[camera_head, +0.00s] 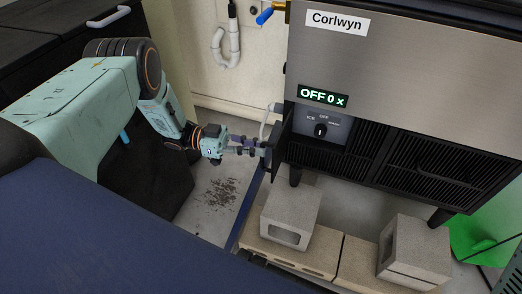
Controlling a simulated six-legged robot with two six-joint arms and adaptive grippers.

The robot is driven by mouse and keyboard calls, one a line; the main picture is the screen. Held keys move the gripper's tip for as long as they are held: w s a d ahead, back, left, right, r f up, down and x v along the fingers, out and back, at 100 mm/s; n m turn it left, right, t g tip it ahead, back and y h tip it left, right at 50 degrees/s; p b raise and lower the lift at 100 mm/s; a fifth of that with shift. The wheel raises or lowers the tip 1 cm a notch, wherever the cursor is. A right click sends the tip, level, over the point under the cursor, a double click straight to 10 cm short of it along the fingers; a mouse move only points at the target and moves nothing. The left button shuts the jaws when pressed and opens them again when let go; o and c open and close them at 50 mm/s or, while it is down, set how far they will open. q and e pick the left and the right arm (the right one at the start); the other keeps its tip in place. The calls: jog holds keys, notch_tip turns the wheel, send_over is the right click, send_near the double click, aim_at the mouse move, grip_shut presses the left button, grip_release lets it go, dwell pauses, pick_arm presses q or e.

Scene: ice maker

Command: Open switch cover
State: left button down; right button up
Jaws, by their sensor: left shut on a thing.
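The ice maker (390,80) is a grey steel box with a Corlwyn label and a lit display (322,97) reading "OFF 0 x". Below the display is a switch panel with a dark knob (320,130), uncovered. The dark switch cover (283,141) stands swung out at the left edge of the panel. My left gripper (262,150) is shut on the switch cover, at its outer left side. The fingertips are small and partly hidden against the cover. My right gripper is not in view.
Black vent grilles (430,165) lie right of the panel. Concrete blocks (291,212) stand below the machine. A white pipe (268,118) runs close behind my left gripper. A blue-handled valve (268,15) is above. Open floor (212,215) lies below my left arm.

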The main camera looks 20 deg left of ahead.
pick_arm(q)
jog(key=shift+w+a+r+t, duration=0.15)
jog(key=shift+w+r, duration=0.05)
jog(key=shift+w, duration=0.2)
jog(key=shift+w+a+r+t, duration=0.15)
jog(key=shift+w, duration=0.25)
jog(key=c, duration=1.8)
grip_release()
jog(key=o, duration=0.3)
jog(key=shift+w+f, duration=0.25)
jog(key=shift+f, duration=0.05)
jog(key=shift+o, duration=0.5)
jog(key=shift+s, duration=0.1)
jog(key=shift+s+r, duration=0.1)
jog(key=shift+s+a, duration=0.1)
jog(key=v, duration=1.1)
jog(key=shift+a, duration=0.35)
